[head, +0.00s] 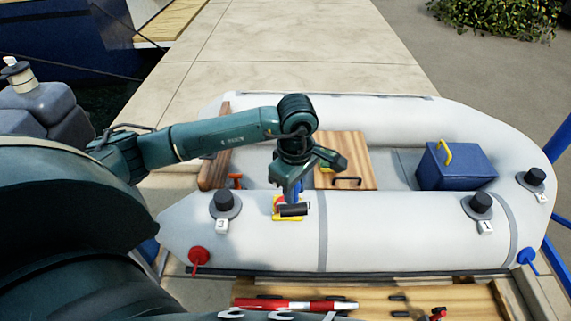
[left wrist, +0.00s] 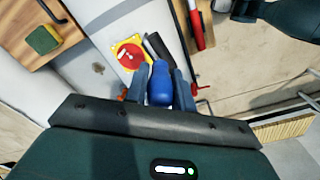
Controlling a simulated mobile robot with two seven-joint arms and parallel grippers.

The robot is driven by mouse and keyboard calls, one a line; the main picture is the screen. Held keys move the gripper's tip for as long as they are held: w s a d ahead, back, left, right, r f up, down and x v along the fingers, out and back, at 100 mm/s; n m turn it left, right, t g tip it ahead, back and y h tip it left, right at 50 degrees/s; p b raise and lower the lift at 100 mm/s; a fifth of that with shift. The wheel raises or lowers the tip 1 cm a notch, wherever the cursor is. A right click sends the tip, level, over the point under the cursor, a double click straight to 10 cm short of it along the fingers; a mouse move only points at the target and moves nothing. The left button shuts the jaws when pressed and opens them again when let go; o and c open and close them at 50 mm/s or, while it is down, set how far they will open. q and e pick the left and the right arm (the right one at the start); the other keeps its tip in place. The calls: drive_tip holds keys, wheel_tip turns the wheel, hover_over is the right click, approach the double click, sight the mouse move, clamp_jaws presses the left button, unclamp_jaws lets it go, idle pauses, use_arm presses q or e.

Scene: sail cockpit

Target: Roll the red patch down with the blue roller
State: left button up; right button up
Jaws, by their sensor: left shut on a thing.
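My left gripper (head: 294,194) is shut on the blue handle of the roller, above the near tube of the grey-white inflatable boat. The blue roller (left wrist: 160,84) shows between the fingers in the left wrist view, its black drum (head: 293,210) pointing away from the palm. The round red patch (left wrist: 130,54) lies in a yellow square on the tube. In the head view the drum and gripper cover much of the patch. In the left wrist view the drum is at the patch's right edge. I cannot tell whether it touches. My right gripper is not in view.
Black knobs (head: 225,200) and a red valve (head: 198,256) stick out from the near tube. A wooden board (head: 358,146) and a blue box (head: 441,172) are inside the boat. A red-and-white cylinder (head: 290,304) lies on a wooden surface in front. A sponge (left wrist: 43,40) lies on wood.

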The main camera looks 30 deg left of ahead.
use_arm(q)
drive_tip(key=w+a+f+n, duration=0.1)
drive_tip(key=w+a+n, duration=0.2)
drive_tip(key=n, duration=0.7)
drive_tip(key=w+a+f+n, duration=0.1)
drive_tip(key=w+a+n, duration=0.3)
drive_tip(key=n, duration=0.7)
drive_tip(key=shift+s+d+f+b, duration=0.1)
drive_tip(key=shift+f+b, duration=1.2)
drive_tip(key=shift+f, duration=0.2)
drive_tip(key=shift+s+f+b, duration=0.1)
drive_tip(key=shift+f+b, duration=1.15)
drive_tip(key=shift+f, duration=0.2)
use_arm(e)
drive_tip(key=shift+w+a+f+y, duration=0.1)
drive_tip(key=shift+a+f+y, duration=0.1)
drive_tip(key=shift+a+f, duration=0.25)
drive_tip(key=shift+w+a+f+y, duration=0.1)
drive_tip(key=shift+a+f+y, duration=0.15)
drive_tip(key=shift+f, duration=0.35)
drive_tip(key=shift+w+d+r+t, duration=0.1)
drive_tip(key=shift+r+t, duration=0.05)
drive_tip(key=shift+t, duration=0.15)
use_arm(q)
drive_tip(key=shift+f+b, duration=0.45)
drive_tip(key=shift+f, duration=0.15)
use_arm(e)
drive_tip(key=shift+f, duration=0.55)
